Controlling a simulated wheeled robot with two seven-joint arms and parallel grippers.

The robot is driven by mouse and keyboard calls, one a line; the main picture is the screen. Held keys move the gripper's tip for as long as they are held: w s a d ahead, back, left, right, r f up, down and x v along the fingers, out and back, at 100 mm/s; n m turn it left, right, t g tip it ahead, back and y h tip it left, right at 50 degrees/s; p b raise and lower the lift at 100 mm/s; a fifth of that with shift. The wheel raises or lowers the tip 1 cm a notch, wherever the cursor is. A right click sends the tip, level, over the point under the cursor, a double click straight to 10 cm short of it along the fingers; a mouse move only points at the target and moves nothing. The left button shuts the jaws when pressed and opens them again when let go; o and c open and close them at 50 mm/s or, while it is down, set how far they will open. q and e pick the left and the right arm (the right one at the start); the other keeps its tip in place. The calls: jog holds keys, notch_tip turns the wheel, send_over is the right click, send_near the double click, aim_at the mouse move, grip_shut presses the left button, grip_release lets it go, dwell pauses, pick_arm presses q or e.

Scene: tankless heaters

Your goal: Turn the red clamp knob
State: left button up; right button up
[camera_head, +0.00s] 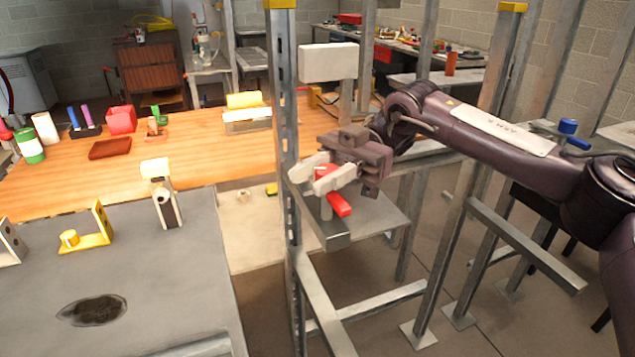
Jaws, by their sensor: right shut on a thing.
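The red clamp knob (338,203) is a short red bar on top of a grey metal post, near the middle of the head view. It sits by the upright slotted steel post, above a grey bracket (328,235). My right gripper (325,177) comes in from the right, and its pale fingers are shut on the knob. The fingers and the gripper body hide part of the knob. The knob's near end sticks out below the fingers. My left gripper is not in view.
A slotted steel upright (284,110) stands close left of my right gripper. A wooden workbench (60,185) with small items lies behind, and a grey table (190,290) is at front left. Steel frame posts (455,220) stand below and behind my right arm.

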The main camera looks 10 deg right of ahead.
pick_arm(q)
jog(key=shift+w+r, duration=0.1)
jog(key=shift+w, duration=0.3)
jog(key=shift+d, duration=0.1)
pick_arm(e)
jog(key=shift+r, duration=0.1)
jog(key=o, duration=1)
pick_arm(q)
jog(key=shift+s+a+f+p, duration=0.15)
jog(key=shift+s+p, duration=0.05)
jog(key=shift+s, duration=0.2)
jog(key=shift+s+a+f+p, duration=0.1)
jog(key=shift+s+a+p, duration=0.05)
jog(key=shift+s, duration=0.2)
pick_arm(e)
notch_tip(320, 180, up, 20)
jog(key=shift+f, duration=0.1)
